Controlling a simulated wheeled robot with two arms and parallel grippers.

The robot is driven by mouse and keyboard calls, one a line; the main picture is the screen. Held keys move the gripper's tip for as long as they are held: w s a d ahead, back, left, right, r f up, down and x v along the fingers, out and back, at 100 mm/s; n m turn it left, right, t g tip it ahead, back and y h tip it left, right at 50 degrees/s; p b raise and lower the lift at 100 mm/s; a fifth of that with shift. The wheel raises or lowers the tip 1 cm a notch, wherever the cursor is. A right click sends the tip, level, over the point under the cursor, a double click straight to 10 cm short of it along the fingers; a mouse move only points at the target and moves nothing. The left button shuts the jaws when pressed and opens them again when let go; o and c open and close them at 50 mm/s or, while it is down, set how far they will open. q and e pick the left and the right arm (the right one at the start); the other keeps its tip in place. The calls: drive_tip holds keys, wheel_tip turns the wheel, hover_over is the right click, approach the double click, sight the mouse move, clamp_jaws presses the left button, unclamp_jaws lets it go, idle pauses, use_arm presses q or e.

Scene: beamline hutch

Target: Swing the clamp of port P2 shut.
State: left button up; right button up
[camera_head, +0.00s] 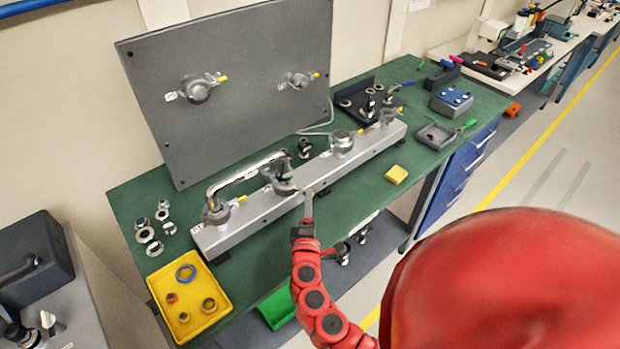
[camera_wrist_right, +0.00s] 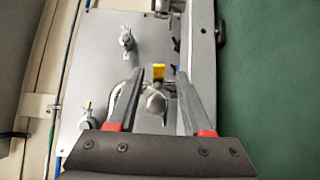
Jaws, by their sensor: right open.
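A grey manifold bar (camera_head: 250,215) with several ports runs along the green bench. The second port from the left (camera_head: 282,182), which I take as P2, has dark clamp parts around its fitting; its label is too small to read. A braided hose (camera_head: 245,170) arcs from the leftmost port towards it. My right gripper (camera_head: 307,204) is just in front of this port, on the bar's near side. In the right wrist view its open fingers (camera_wrist_right: 170,78) lie either side of a metal fitting (camera_wrist_right: 155,103) near a yellow tab (camera_wrist_right: 159,71). Whether they touch it is unclear. My left gripper is not in view.
An upright grey panel (camera_head: 225,120) with two ports stands behind the bar. A yellow tray (camera_head: 205,318) with rings is at the front left. Bare green bench shows before the bar.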

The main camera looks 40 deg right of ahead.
drive_tip(key=p+x, duration=0.1)
drive_tip(key=x, duration=0.5)
drive_tip(key=shift+w+d+p, duration=0.25)
drive_tip(key=shift+w+p, duration=0.05)
drive_tip(key=shift+p, duration=0.1)
drive_tip(key=shift+c, duration=0.3)
clamp_jaws()
idle(0.8)
